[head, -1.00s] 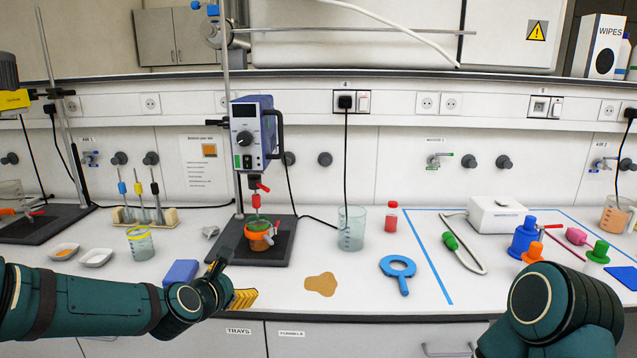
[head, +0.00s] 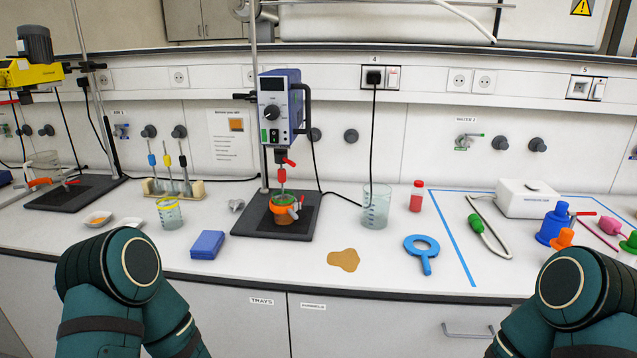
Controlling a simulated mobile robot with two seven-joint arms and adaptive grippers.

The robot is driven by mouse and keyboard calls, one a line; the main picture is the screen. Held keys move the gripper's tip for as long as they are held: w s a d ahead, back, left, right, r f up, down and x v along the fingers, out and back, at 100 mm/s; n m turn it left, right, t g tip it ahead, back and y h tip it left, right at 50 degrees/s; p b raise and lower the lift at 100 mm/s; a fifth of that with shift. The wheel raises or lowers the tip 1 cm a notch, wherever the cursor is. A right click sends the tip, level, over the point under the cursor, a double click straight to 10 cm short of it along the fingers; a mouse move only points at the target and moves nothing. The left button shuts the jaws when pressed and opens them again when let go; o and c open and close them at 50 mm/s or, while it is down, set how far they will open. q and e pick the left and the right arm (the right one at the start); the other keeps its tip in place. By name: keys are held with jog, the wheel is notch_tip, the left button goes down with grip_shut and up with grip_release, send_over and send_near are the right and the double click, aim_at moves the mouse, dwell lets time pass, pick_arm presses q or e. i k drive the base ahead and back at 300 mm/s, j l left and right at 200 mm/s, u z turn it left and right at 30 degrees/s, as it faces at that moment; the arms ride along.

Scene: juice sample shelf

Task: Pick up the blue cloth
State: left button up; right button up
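The blue cloth (head: 207,244) looks like a small, thick folded pad. It lies flat on the white bench near the front edge, left of the stirrer's black base plate. Nothing covers it and no gripper touches it. My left arm shows at the lower left, in front of the bench, but its gripper is out of the picture. My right arm shows at the lower right, and its gripper is also out of view.
Behind and right of the cloth stands the stirrer (head: 281,112) over an orange-ringed beaker (head: 284,212). A brown spill (head: 343,260), a blue ring tool (head: 421,250), a glass beaker (head: 376,208) and a red bottle (head: 417,197) are further right. White dishes (head: 97,219) lie left.

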aim_at(208, 244)
jog(key=j+z, duration=0.45)
jog(key=j, duration=0.5)
jog(key=j+z, duration=0.4)
jog(key=j, duration=0.6)
